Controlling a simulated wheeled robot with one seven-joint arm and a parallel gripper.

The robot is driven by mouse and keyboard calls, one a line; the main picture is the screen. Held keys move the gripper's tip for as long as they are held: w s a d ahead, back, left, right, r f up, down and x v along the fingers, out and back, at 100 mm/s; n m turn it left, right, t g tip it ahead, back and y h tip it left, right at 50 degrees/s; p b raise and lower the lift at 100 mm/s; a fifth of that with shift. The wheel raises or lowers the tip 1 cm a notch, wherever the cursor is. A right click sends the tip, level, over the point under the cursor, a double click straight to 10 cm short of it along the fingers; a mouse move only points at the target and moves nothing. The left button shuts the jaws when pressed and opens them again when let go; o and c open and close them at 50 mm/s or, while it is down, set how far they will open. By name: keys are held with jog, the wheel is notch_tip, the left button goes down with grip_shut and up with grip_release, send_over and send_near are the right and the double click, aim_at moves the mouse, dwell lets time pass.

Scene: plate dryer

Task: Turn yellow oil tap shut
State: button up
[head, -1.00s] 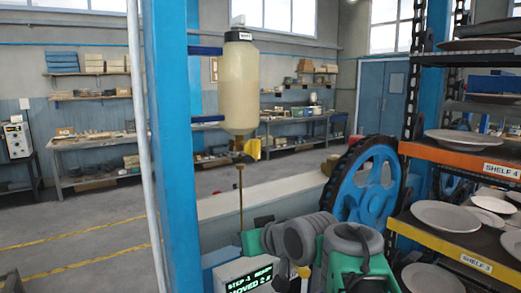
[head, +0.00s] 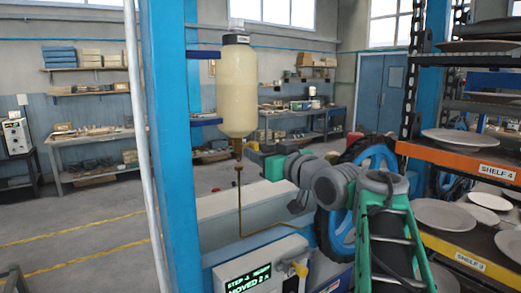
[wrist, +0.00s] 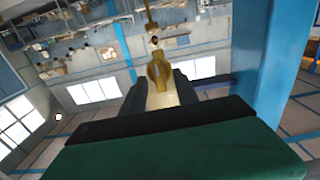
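The oil bottle (head: 238,90) hangs upright beside the blue post, filled with pale yellow liquid. Its brown outlet fitting (head: 238,144) and a thin pipe run down below it. In the wrist view, the yellow tap handle (wrist: 157,73) lies ahead of my gripper (wrist: 159,84), in line with the gap between its two dark fingers. The fingers look apart, one on each side of the handle. I cannot tell whether either touches it. In the head view, my arm reaches toward the fitting from the right, and the handle is not clearly visible.
The blue post (head: 175,150) stands close left of the bottle. A rack with plates (head: 459,138) stands at the right, by a blue wheel (head: 335,225). A small display box (head: 255,275) is below. Workbenches are far behind.

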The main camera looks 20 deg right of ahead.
jog(key=shift+c, duration=0.5)
grip_shut()
jog(key=shift+f+b, duration=0.15)
jog(key=shift+b, duration=0.25)
jog(key=shift+a+f+n+b, duration=0.1)
jog(key=shift+a+n+b, duration=0.05)
jog(key=shift+n+b, duration=4.35)
jog(key=shift+a+f+n+b, duration=0.1)
jog(key=shift+n+b, duration=4.3)
jog(key=shift+b, duration=0.15)
